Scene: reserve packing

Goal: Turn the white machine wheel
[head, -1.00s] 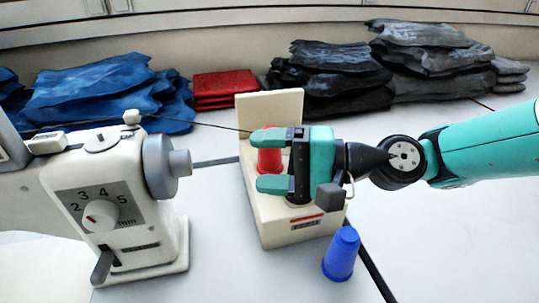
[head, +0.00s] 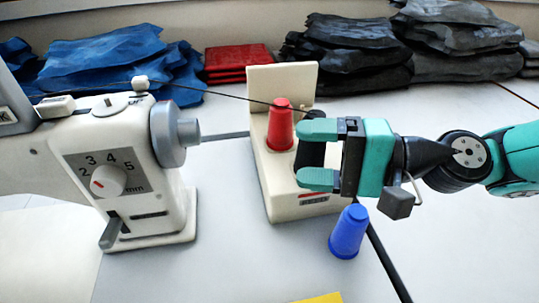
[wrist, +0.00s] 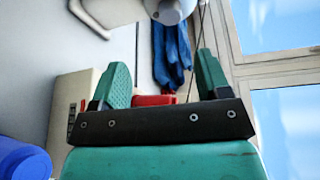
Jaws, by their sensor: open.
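The white sewing machine (head: 150,190) stands at the left in the head view. Its grey round wheel (head: 166,136), with a smaller hub, sticks out on the machine's right side. My gripper (head: 318,155) is open, its two teal fingers pointing left toward the wheel. In the wrist view my gripper (wrist: 162,65) is open too, and a grey round part at the top edge looks like the wheel (wrist: 172,10), partly cut off.
A cream stand (head: 283,205) with a red cone (head: 280,128) is near my fingers. A blue cone (head: 349,232) stands in front. A dark thread runs from the machine top toward the stand. Blue (head: 110,55), red (head: 238,58) and dark (head: 345,55) cloth stacks lie behind.

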